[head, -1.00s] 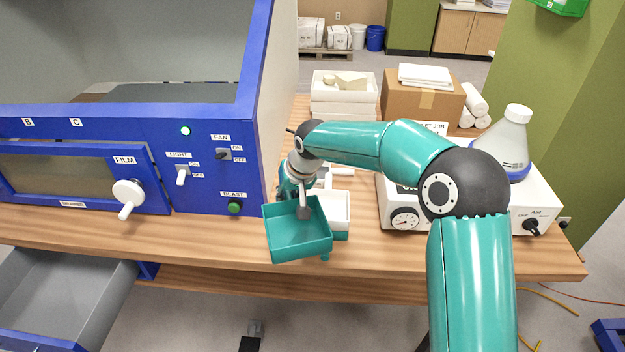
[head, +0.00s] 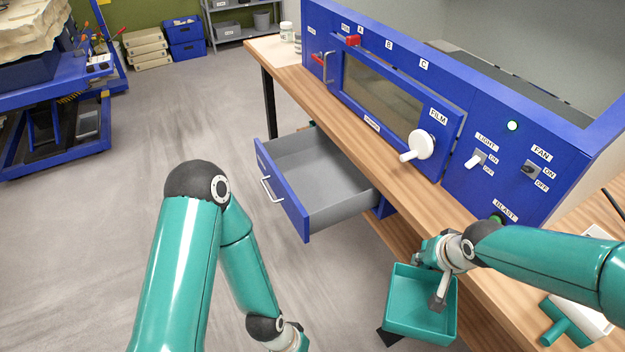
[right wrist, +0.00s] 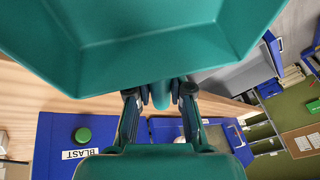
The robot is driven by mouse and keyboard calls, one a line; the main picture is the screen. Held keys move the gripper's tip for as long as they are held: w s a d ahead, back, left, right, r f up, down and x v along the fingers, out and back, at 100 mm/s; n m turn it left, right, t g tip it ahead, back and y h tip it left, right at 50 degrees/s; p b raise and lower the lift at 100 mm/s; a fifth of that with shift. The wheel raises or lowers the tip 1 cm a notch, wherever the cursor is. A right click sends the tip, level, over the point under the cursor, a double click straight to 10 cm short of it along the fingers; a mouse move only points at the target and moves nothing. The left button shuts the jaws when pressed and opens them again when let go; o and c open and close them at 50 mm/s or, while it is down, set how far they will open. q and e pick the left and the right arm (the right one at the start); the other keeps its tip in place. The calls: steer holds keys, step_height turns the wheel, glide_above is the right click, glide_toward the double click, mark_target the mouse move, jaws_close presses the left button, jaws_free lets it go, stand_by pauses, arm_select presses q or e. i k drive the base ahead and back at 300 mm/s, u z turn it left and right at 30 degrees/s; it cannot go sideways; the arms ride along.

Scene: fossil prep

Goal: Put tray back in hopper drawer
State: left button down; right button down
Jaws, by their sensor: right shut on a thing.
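The teal tray (head: 408,334) is an open square box and looks empty. My right gripper (head: 438,290) is shut on its side, and in the right wrist view the fingers (right wrist: 160,93) close on a teal stub at the tray's edge. The tray hangs in front of the bench edge, below the BLAST button. The drawer (head: 335,190) stands pulled open under the bench, with a blue front, a light handle and an empty grey inside. It lies up and left of the tray in the head view.
The wooden bench (head: 400,165) carries the blue cabinet (head: 480,130) with its FILM door and white knob (head: 420,145). A white container (head: 585,312) and a teal cylinder (head: 555,332) are at the right. Open floor (head: 120,220) lies left of the drawer.

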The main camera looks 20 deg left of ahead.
mark_target(316, 189)
steer(key=u, duration=0.75)
steer(key=i, duration=1.55)
steer(key=u, duration=0.75)
steer(key=k, duration=0.9)
steer(key=u, duration=0.1)
steer(key=i, duration=0.5)
